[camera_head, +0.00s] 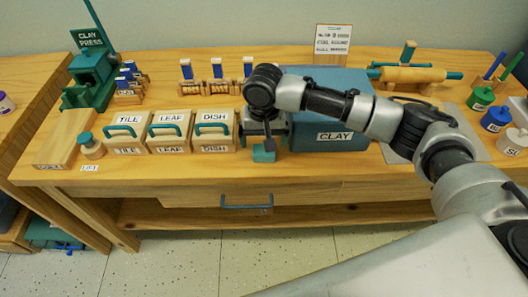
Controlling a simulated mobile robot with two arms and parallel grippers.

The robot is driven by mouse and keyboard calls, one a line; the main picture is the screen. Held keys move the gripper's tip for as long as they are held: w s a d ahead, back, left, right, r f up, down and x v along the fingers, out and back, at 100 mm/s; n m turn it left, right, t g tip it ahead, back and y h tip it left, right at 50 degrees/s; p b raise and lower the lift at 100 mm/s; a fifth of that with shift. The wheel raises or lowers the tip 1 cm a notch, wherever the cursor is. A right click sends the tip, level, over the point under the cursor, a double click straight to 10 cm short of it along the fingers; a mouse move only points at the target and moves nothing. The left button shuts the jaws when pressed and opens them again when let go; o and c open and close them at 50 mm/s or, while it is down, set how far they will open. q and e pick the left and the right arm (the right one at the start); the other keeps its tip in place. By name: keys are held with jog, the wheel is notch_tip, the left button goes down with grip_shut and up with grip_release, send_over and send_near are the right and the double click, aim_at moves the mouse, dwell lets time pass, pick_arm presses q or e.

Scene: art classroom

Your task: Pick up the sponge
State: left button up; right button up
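A small teal block (262,155), which may be the sponge, shows at the table's front part, right of the DISH box. My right arm reaches in from the right, with its wrist above the block. My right gripper (268,138) points down just above and against the block. The fingers are dark and small, and partly hidden by the wrist, so I cannot tell whether they are closed on the block. I also cannot tell whether the block rests on the table. My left gripper is not in view.
On the wooden table (215,168), the TILE (125,138), LEAF (168,136) and DISH (213,132) boxes stand left of my gripper. The blue CLAY box (330,142) is close on its right. A green clay press (90,75) stands at the back left.

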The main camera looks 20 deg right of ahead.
notch_tip(320, 180, down, 5)
jog(key=shift+r, duration=0.15)
jog(key=shift+s, duration=0.1)
jog(key=shift+c, duration=0.2)
jog(key=c, duration=1)
jog(key=shift+r, duration=0.15)
notch_tip(320, 180, up, 10)
jog(key=shift+f, duration=0.1)
